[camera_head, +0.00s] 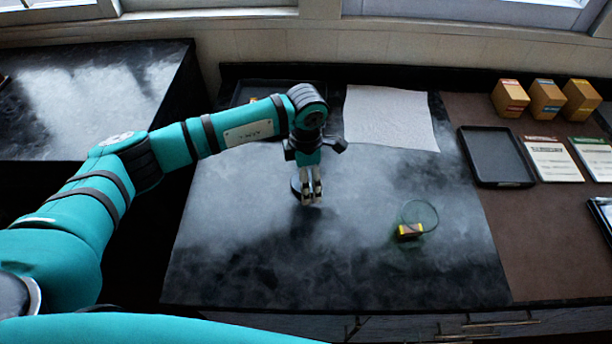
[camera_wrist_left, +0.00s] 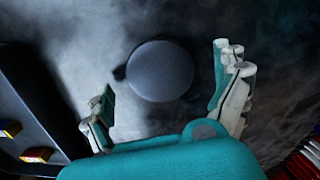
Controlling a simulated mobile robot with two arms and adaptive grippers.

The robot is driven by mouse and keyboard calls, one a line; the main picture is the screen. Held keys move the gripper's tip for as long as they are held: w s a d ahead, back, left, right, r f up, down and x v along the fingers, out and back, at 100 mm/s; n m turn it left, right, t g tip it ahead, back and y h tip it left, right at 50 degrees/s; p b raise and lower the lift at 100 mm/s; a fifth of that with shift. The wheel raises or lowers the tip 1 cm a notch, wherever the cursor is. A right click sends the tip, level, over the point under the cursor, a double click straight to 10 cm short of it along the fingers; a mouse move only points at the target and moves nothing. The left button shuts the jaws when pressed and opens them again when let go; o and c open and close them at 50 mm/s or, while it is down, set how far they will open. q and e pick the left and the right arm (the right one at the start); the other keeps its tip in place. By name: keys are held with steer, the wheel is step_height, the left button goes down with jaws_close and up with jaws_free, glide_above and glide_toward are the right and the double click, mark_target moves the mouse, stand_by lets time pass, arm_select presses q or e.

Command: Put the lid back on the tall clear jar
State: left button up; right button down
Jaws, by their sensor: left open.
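The clear jar (camera_head: 418,212) stands on the dark worktop, right of my left gripper, its round rim showing as a thin outline. A small yellow and red block (camera_head: 409,231) shows at its base; it looks to be inside, seen through the wall. A dark round lid (camera_head: 296,184) lies on the worktop, partly hidden behind my left gripper (camera_head: 311,197). In the left wrist view the lid (camera_wrist_left: 160,71) shows as a grey disc between the open fingers of my left gripper (camera_wrist_left: 165,72), which appear clear of it. My right gripper is out of view.
A dark tray (camera_head: 240,97) is at the back left, partly behind my arm. White paper (camera_head: 390,115) lies at the back. On the brown mat (camera_head: 530,235) at right are a black tray (camera_head: 493,182), cards and boxes (camera_head: 545,98). The front worktop is clear.

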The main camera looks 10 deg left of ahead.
arm_select(q)
steer(key=shift+f, duration=0.3)
steer(key=c, duration=1)
steer(key=shift+r, duration=0.15)
steer(key=shift+r+b, duration=0.6)
steer(key=shift+s+d+r+b, duration=0.1)
steer(key=shift+s+r+b, duration=0.2)
steer(key=shift+r, duration=0.2)
steer(key=shift+s+r+b, duration=0.15)
steer(key=shift+r+b, duration=0.2)
steer(key=shift+r, duration=0.1)
steer(key=s+b, duration=0.1)
steer(key=s, duration=0.4)
steer(key=s+d+r+b, duration=0.1)
steer(key=s, duration=0.4)
steer(key=s+d+b, duration=0.1)
steer(key=s+b, duration=0.1)
steer(key=s, duration=0.3)
steer(key=shift+d+r, duration=0.1)
steer(key=shift+r, duration=0.25)
